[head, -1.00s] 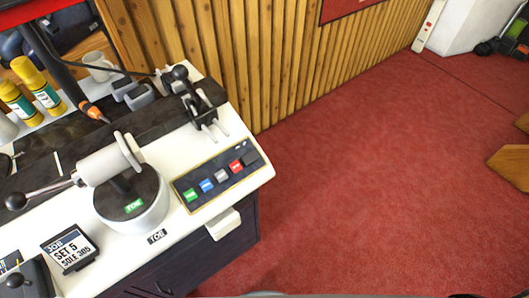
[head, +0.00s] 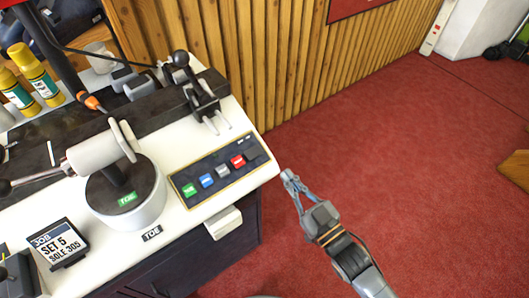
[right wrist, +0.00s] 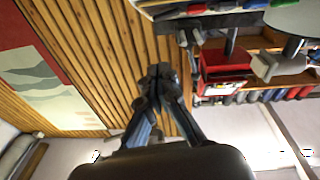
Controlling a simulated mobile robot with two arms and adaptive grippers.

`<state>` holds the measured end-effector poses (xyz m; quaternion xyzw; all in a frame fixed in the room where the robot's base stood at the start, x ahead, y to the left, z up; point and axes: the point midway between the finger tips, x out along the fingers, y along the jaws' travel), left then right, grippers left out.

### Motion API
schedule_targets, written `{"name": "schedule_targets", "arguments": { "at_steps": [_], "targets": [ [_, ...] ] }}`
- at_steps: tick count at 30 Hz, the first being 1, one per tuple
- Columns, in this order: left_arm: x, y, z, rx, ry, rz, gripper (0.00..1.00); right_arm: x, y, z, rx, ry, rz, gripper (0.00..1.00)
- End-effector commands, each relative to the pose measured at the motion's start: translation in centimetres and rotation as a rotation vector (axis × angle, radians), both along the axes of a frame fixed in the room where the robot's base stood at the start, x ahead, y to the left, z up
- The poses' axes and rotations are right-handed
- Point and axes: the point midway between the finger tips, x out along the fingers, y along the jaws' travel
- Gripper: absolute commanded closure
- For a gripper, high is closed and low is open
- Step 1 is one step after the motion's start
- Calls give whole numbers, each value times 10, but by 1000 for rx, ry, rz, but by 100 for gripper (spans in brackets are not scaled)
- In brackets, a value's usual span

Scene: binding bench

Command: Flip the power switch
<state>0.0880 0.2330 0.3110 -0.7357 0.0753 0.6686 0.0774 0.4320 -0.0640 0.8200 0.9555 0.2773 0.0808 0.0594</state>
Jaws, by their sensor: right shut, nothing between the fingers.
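A dark control panel (head: 224,168) with a gold edge sits at the right front corner of the white bench. It carries a green, a blue, a grey and a red button, and a black rocker-like switch (head: 256,152) at its right end. No label on the rocker is readable, and I cannot tell its position. My right gripper (head: 289,178) is shut and empty, over the red floor just right of the bench corner, apart from the panel. Its closed fingers also show in the right wrist view (right wrist: 160,76).
A black lever (head: 196,82) stands behind the panel. A white round machine with a "TOE" label (head: 140,205) is left of it, and a job card (head: 58,243) further left. A white block (head: 223,222) juts from the bench front. The red floor (head: 400,150) is open.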

Motion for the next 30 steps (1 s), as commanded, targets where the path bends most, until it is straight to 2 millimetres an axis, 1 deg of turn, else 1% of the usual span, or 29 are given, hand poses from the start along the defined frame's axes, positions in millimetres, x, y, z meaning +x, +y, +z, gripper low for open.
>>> {"name": "schedule_targets", "arguments": {
  "at_steps": [1,3,11,14,16,20,30],
  "targets": [
    [0,0,-1,0,0,0,60,-2,2,7,7,-15,9,100],
    [0,0,-1,0,0,0,60,-3,3,12,14,-26,13,100],
    [0,1,-1,1,1,1,60,-3,3,13,14,-26,12,100],
    [-1,1,0,1,2,1,60,1,5,14,14,-26,11,100],
    [-1,1,1,1,2,1,60,6,8,15,14,-28,11,100],
    [-2,2,3,2,3,2,60,23,19,19,15,-28,10,100],
    [-2,4,10,5,3,2,60,83,59,30,13,-28,11,100]
  ]
}}
